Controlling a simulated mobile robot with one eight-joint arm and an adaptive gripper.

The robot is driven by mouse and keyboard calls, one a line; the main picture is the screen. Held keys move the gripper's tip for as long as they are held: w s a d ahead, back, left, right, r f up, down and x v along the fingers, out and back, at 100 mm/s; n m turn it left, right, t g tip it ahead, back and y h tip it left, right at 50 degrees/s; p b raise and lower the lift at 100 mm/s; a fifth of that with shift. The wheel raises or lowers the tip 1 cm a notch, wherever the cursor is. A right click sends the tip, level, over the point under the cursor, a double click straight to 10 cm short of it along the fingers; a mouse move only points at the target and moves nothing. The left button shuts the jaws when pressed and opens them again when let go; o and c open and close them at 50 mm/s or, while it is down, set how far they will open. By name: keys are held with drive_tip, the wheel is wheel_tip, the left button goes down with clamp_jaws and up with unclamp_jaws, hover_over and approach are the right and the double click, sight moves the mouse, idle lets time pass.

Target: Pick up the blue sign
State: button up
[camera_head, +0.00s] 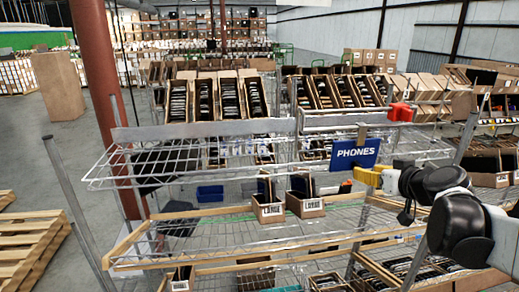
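The blue sign (356,154) carries the white word PHONES and stands slightly tilted near the right end of the upper wire shelf. A tan upright piece (362,133) shows just above it. My arm reaches in from the right edge. My gripper (374,178), at the arm's end, is just below and right of the sign, beside a yellow part. Its fingers are small and unclear, so I cannot tell whether they touch the sign or are open or shut.
The wire rack's upper shelf (200,165) is mostly bare left of the sign. Two cartons marked LARGE (268,211) (306,206) stand on the shelf below. A red object (401,112) sits behind the sign. A red column (108,100) stands at left.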

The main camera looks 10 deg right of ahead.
sight(362, 152)
drive_tip(key=x, duration=0.2)
drive_tip(key=p+x, duration=0.1)
drive_tip(key=x, duration=0.2)
drive_tip(key=shift+w+a+r, duration=0.15)
drive_tip(key=shift+w, duration=0.25)
drive_tip(key=shift+s+a+r, duration=0.1)
drive_tip(key=shift+s, duration=0.1)
clamp_jaws()
